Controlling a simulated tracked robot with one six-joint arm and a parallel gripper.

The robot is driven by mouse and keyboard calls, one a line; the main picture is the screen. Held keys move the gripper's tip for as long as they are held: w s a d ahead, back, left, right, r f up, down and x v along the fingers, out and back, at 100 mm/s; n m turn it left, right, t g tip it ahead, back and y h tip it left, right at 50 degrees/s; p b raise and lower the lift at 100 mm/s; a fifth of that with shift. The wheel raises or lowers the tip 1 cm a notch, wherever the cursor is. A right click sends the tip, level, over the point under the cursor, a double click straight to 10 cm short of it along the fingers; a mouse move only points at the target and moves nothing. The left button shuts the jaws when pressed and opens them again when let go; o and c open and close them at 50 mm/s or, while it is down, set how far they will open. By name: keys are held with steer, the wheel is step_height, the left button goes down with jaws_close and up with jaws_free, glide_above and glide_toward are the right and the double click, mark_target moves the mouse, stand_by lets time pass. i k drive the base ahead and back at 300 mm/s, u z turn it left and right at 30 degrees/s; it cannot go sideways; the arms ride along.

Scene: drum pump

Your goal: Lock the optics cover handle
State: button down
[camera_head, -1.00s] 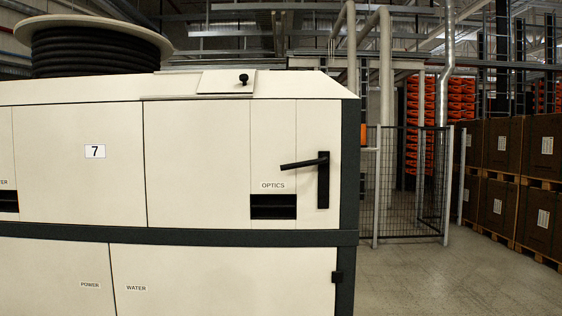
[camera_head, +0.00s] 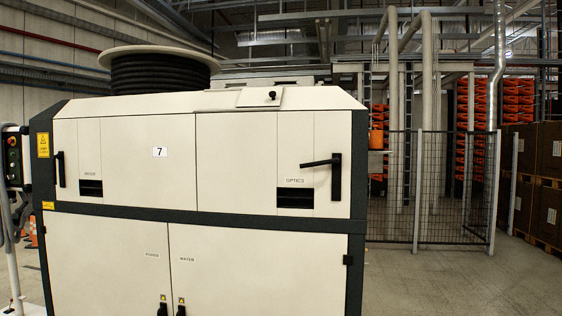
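The optics cover handle (camera_head: 320,163) is a black lever on the upper right of the pale cabinet. It sticks out to the left, nearly level, from a black vertical plate (camera_head: 336,177). The optics cover (camera_head: 296,150) is the pale panel around it, with an OPTICS label (camera_head: 295,180) and a dark slot (camera_head: 295,197) below the label. The panel looks flush with the cabinet front. My gripper is not in view.
Another black handle (camera_head: 60,169) stands upright at the cabinet's left. Lower doors (camera_head: 270,265) carry two dark handles. A control box (camera_head: 15,158) stands far left. A mesh fence (camera_head: 440,190) and crates (camera_head: 525,160) are at right. Grey floor (camera_head: 430,285) is open at the lower right.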

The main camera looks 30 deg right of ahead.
mark_target(336, 159)
steer(key=u, duration=0.4)
steer(key=k, duration=0.65)
steer(key=u, duration=0.45)
steer(key=i, duration=1.3)
steer(key=z, duration=0.3)
steer(key=i, duration=0.75)
steer(key=z, duration=0.85)
steer(key=i, duration=0.5)
steer(key=z, duration=0.7)
steer(key=i, duration=0.5)
steer(key=z, duration=0.35)
